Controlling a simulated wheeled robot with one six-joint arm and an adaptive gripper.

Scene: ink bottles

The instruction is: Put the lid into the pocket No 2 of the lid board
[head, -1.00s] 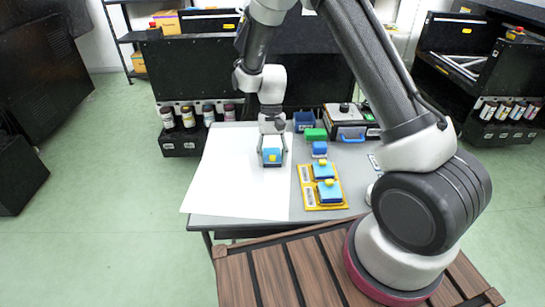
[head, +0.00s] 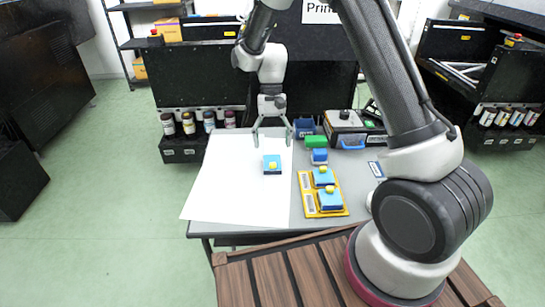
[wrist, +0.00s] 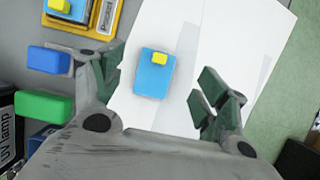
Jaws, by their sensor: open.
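A blue lid (head: 272,169) with a yellow knob lies on the white sheet. It also shows in the wrist view (wrist: 152,78), below and between the fingers. My gripper (head: 272,144) is open and empty, above and behind the lid; its spread fingers show in the wrist view (wrist: 158,88), apart from the lid. The yellow lid board (head: 309,207) lies right of the sheet. Two similar blue pieces with yellow knobs, a rear one (head: 322,178) and a front one (head: 331,201), sit on it beside white labels. The pocket numbers are unreadable.
Behind the board lie a blue block (head: 319,157) and a green block (head: 315,141). A dark blue bin (head: 304,127) and a black case (head: 352,130) stand at the table's back. The white sheet (head: 235,185) is clear around the lid.

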